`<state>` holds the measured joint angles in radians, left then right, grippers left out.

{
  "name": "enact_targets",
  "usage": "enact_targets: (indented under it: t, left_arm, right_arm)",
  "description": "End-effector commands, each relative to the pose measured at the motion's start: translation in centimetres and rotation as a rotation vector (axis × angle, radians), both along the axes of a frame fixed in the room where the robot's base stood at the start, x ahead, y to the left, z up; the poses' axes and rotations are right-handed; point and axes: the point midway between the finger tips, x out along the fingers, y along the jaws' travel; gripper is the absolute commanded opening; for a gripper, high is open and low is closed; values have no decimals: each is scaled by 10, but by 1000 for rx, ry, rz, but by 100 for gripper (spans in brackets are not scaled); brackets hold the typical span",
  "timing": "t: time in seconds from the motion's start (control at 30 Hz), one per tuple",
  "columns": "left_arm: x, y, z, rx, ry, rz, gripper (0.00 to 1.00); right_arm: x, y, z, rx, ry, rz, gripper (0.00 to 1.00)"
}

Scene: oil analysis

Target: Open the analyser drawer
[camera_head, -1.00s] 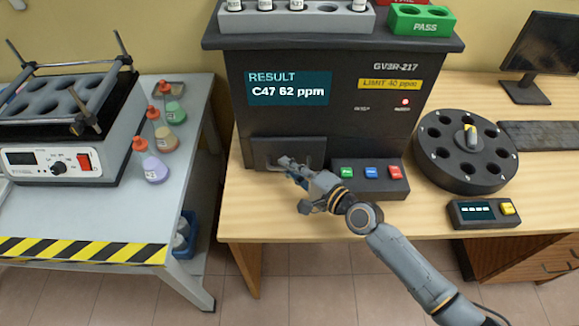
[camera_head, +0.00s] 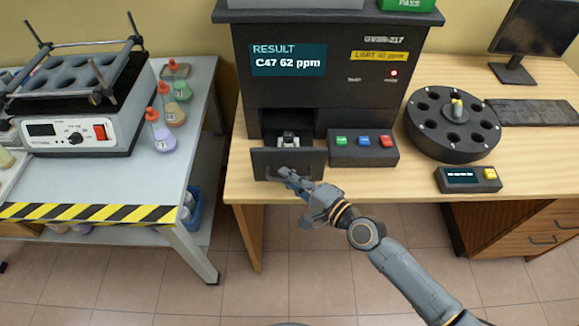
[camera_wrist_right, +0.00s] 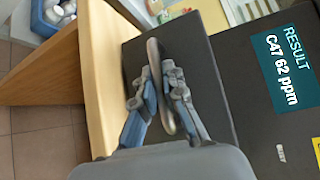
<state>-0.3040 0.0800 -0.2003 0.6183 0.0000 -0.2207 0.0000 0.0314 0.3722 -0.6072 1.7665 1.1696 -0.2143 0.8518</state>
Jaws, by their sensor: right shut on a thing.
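The black analyser (camera_head: 330,95) stands on the wooden desk, its screen reading "RESULT C47 62 ppm". Its drawer (camera_head: 312,160) is pulled out towards me, with a dark opening behind the front panel. A small vial with a dark cap (camera_head: 289,138) shows inside the drawer. My right gripper (camera_head: 285,175) is at the drawer front. In the right wrist view its fingers (camera_wrist_right: 160,88) are shut on the grey bar handle (camera_wrist_right: 158,70) of the drawer. My left gripper is not in view.
Green, blue and red buttons (camera_head: 364,147) sit on a block right of the drawer. A round black carousel (camera_head: 432,138) and a small display box (camera_head: 468,180) stand further right. A side table (camera_head: 180,190) with a shaker (camera_head: 85,125) and flasks is at the left.

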Motion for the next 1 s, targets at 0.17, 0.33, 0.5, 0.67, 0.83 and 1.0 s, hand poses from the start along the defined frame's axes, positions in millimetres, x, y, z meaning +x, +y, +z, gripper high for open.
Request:
enact_targets:
  t: [0.17,0.33,0.5,0.67,0.83,1.0]
  left_arm:
    - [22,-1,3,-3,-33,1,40]
    - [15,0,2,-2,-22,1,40]
    - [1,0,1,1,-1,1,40]
    - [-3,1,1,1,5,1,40]
    - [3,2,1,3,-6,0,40]
    - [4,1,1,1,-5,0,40]
  right_arm:
    - [-6,0,-1,-1,1,0,0]
    - [-5,0,-1,-1,1,0,0]
    - [-5,0,-1,-1,1,0,34]
    - [-5,0,-1,-1,1,0,34]
    - [-7,-3,0,-1,1,0,34]
    - [-23,-19,2,-5,2,1,34]
